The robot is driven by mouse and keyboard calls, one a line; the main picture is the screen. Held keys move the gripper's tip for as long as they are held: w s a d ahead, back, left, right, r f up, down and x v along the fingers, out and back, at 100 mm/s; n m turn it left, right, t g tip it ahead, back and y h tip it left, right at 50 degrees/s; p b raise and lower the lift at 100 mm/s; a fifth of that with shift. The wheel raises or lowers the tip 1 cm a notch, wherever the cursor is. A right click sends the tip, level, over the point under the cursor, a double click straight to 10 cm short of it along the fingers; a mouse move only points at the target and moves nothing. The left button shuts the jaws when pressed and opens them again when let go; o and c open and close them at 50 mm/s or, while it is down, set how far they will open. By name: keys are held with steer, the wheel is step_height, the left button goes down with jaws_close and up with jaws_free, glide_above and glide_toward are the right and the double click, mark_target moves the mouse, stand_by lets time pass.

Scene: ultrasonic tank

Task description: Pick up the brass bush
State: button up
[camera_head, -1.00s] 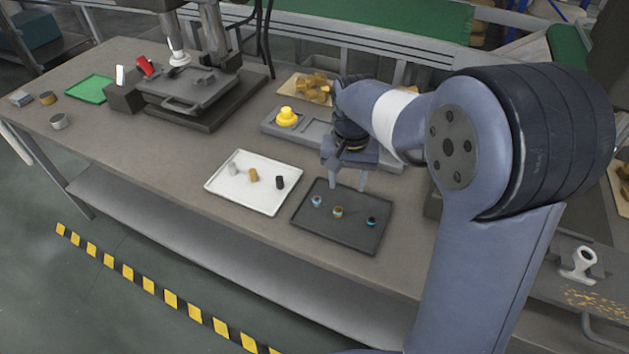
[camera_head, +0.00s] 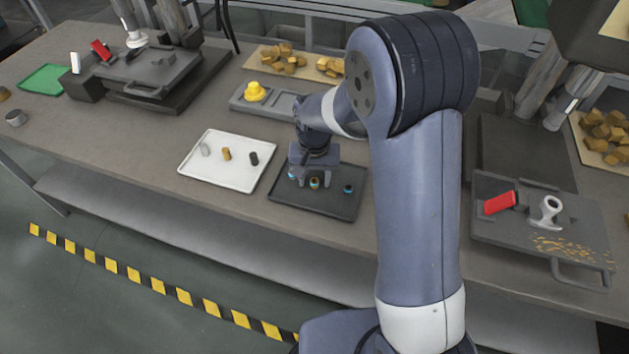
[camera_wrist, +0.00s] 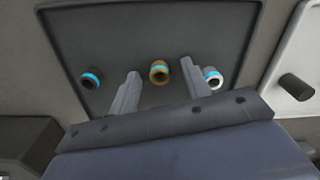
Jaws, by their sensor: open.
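The brass bush (camera_wrist: 159,72), with a blue band, stands on the dark tray (camera_wrist: 150,25) between a dark bush (camera_wrist: 90,79) and a silver bush (camera_wrist: 212,78). In the head view the brass bush (camera_head: 314,184) shows just below my gripper (camera_head: 310,178). In the wrist view my gripper (camera_wrist: 160,69) is open and empty, with one finger on each side of the brass bush in the picture. I cannot tell how far the fingertips are above the tray. No contact with the bush shows.
A white tray (camera_head: 215,178) with silver, brass and dark cylinders lies left of the dark tray. Presses stand at the left and right. The bench front between the trays and edge is clear.

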steer(key=shift+c, duration=0.5)
jaws_close()
